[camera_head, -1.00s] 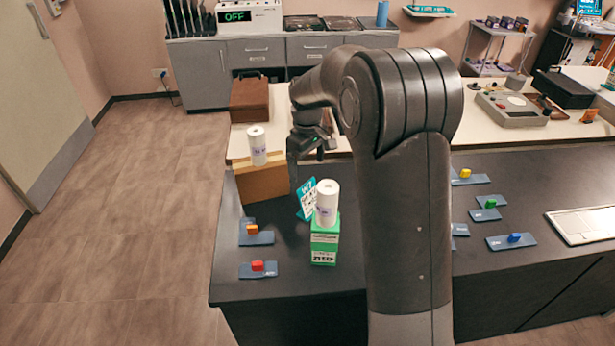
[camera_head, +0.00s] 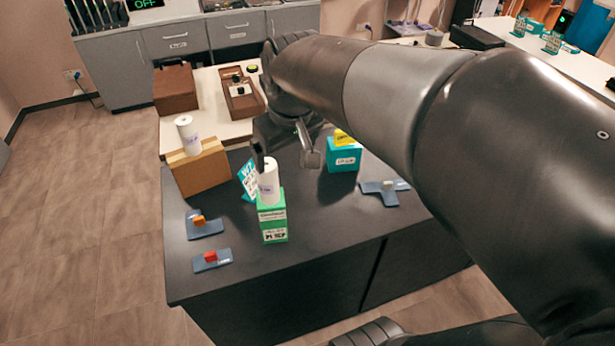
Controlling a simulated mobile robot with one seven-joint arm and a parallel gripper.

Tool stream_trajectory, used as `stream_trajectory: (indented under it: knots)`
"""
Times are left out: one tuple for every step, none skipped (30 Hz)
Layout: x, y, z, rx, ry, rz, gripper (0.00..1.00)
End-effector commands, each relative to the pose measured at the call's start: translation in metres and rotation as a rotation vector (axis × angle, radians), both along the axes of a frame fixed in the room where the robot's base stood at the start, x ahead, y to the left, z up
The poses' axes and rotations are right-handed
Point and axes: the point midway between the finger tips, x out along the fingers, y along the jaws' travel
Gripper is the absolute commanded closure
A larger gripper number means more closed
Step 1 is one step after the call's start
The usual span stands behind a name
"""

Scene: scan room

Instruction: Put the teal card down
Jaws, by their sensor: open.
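The teal card (camera_head: 247,181) with white lettering stands tilted on the dark counter (camera_head: 310,262), just behind and left of a green box (camera_head: 272,220). Its right edge is partly hidden by the white roll (camera_head: 269,185) that stands on that box. My gripper (camera_head: 284,160) is above the counter, to the upper right of the card. Its two fingers are spread apart, with nothing seen between them. The left finger shows close to the top of the white roll; I cannot tell whether they touch.
A brown carton (camera_head: 200,172) with another white roll (camera_head: 188,135) on it stands left of the card. A teal box (camera_head: 344,158) with a yellow item (camera_head: 344,137) is right of my gripper. Blue trays with an orange block (camera_head: 199,219) and a red block (camera_head: 210,256) lie front left.

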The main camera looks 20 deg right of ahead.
Motion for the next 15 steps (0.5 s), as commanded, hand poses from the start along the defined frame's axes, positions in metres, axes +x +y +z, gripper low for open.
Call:
stream_trajectory:
  knots:
    - [-0.018, -0.003, 0.002, 0.01, -0.026, -0.032, 0.08]
    - [-0.027, -0.005, 0.002, 0.017, -0.038, -0.052, 0.08]
    - [-0.039, -0.007, 0.002, 0.025, -0.055, -0.076, 0.08]
    - [-0.047, -0.008, 0.002, 0.033, -0.068, -0.096, 0.08]
    - [-0.056, -0.009, 0.001, 0.04, -0.079, -0.114, 0.08]
    - [-0.067, -0.011, -0.001, 0.049, -0.094, -0.138, 0.08]
    - [-0.074, -0.012, -0.002, 0.055, -0.105, -0.153, 0.08]
    - [-0.081, -0.012, -0.004, 0.062, -0.115, -0.169, 0.08]
    - [-0.089, -0.013, -0.006, 0.069, -0.127, -0.187, 0.08]
    - [-0.094, -0.014, -0.007, 0.075, -0.136, -0.201, 0.08]
    - [-0.099, -0.015, -0.009, 0.08, -0.143, -0.211, 0.08]
    - [-0.104, -0.015, -0.011, 0.086, -0.152, -0.225, 0.08]
    - [-0.107, -0.016, -0.012, 0.089, -0.157, -0.233, 0.08]
    - [-0.11, -0.016, -0.013, 0.092, -0.16, -0.239, 0.08]
    - [-0.112, -0.016, -0.014, 0.096, -0.165, -0.246, 0.08]
